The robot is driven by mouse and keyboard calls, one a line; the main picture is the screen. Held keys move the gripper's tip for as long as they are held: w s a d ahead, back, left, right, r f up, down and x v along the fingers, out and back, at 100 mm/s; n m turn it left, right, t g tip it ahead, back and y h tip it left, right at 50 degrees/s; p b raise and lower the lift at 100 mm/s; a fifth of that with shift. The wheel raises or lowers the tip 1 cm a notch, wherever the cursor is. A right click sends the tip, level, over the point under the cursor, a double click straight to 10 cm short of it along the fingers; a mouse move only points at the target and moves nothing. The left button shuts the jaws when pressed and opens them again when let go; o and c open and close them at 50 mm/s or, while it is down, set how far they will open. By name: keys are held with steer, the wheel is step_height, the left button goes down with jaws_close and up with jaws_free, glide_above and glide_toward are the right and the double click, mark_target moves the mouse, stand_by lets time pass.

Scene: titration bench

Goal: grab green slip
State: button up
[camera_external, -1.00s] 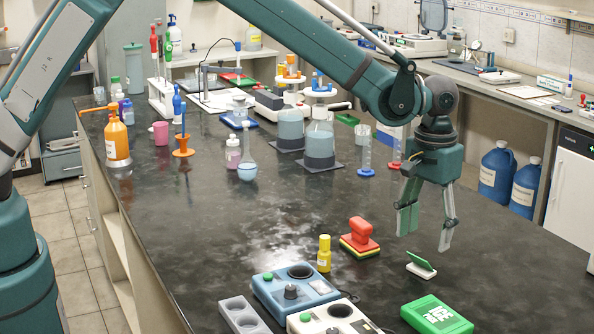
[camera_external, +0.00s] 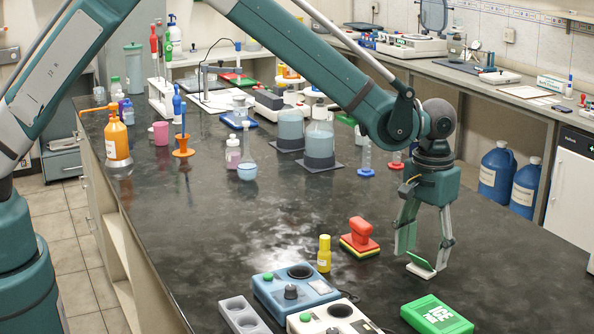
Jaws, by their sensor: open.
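The green slip (camera_external: 421,261) is a small flat green piece standing tilted in a white holder (camera_external: 420,272) on the dark bench, right of centre. My gripper (camera_external: 422,258) points down over it with its fingers apart. One finger is at the left of the slip and the other at its right. The fingertips are at about the slip's height and partly overlap it in this view. I cannot tell whether either finger touches it.
A red stamp on a layered pad (camera_external: 359,243) and a yellow bottle (camera_external: 324,254) stand left of the slip. A green box (camera_external: 437,315) lies in front. Blue (camera_external: 287,292) and white (camera_external: 331,318) devices stand front left. The bench behind the stamp is clear.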

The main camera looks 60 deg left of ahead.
mark_target(421, 263)
steer(key=shift+f, duration=1.3)
steer(key=c, duration=0.9)
